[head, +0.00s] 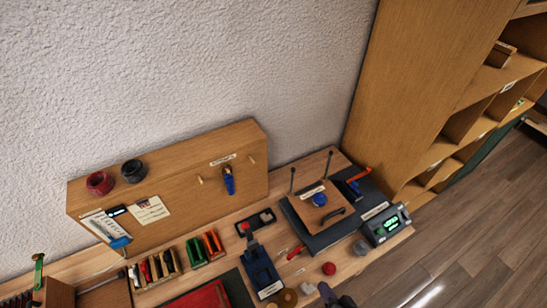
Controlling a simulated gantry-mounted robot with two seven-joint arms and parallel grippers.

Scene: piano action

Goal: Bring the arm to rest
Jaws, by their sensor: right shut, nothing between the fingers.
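My right gripper (328,291) shows only in part at the bottom edge of the head view, over the front of the workbench (352,262). It is shut, and I see nothing held in it. Its arm is mostly outside the picture. It is low in the picture, below a small red round object (329,268) on the bench. My left gripper is not in view.
A wooden board (322,205) with a dark handle lies on a dark mat. A device with a green display (388,226) stands right of it. A blue holder (260,268) and small round parts sit nearby.

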